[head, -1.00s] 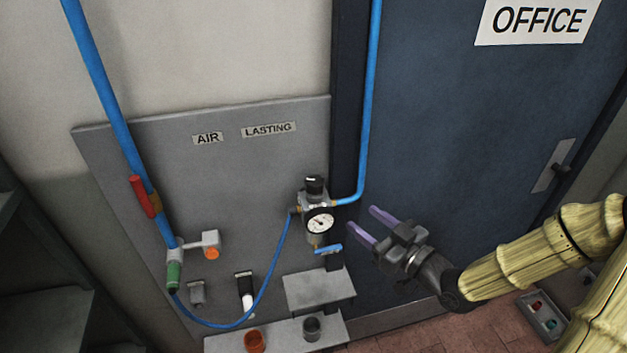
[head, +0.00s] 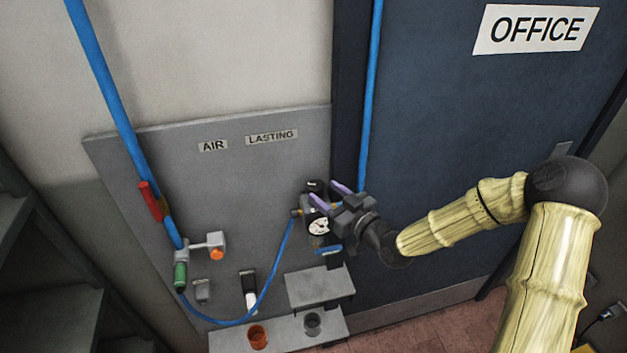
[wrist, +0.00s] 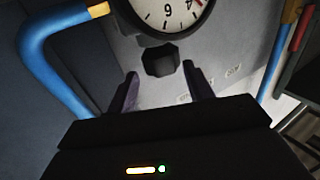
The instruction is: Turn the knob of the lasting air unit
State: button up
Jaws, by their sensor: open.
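The lasting air unit (head: 303,212) is mounted on the grey panel, under the LASTING label. Its black knob (head: 316,185) sits on top, partly hidden behind my fingers. In the wrist view the dark, faceted knob (wrist: 160,62) lies beside the gauge, just beyond the gap between my fingertips. My gripper (head: 325,194) is open, with its purple fingers pointing at the unit. In the wrist view my gripper (wrist: 161,77) holds nothing, and its fingertips stand apart on either side of the knob's line. I cannot tell whether they touch it.
The round white gauge (head: 318,227) sits just below the knob. A blue hose (head: 370,90) runs up beside the unit. A small blue lever (head: 329,250) and a grey shelf (head: 318,288) are below. A red-handled valve (head: 149,200) is at left. The door (head: 450,150) is at right.

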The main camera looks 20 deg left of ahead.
aim_at(322, 192)
jog(key=p+x, duration=0.1)
jog(key=x, duration=0.3)
jog(key=shift+s+a, duration=0.1)
jog(key=shift+a, duration=0.2)
jog(key=c, duration=0.7)
